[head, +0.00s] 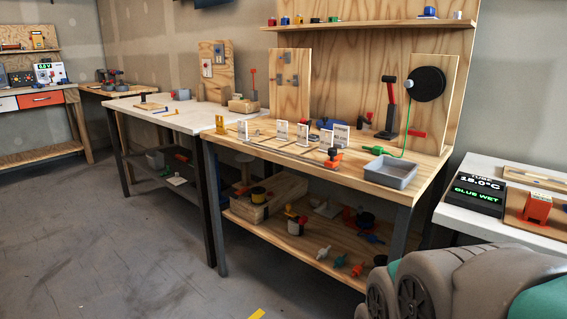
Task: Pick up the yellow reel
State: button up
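A small yellow and black round piece (258,196), which looks like the yellow reel, sits in a wooden crate (283,203) on the lower shelf of the middle workbench. It is small in view, and the crate's contents partly hide it. My gripper is not in view; only grey and teal parts of my own body show at the bottom right.
The middle workbench top (345,165) overhangs the lower shelf (275,226), with dark legs (208,190) at its corners. Small coloured parts (340,261) lie on the shelf. A grey tray (390,171) sits on top. The concrete floor (120,255) at left is clear.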

aim_at(258, 193)
jog(key=i+j+z, duration=0.1)
jog(key=j, duration=0.25)
jog(key=i+j+z, duration=0.15)
jog(key=i+j, duration=0.15)
jog(key=i+j+z, duration=0.1)
jog(key=j, duration=0.3)
jog(key=i+j+z, duration=0.1)
jog(key=j, duration=0.3)
jog(key=i+j+z, duration=0.1)
jog(key=i+j, duration=0.15)
jog(key=j, duration=0.15)
jog(key=i+j+z, duration=0.15)
jog(key=j, duration=0.25)
jog(key=i+j+z, duration=0.1)
jog(key=j, duration=0.3)
jog(key=i+j+z, duration=0.1)
jog(key=j, duration=0.3)
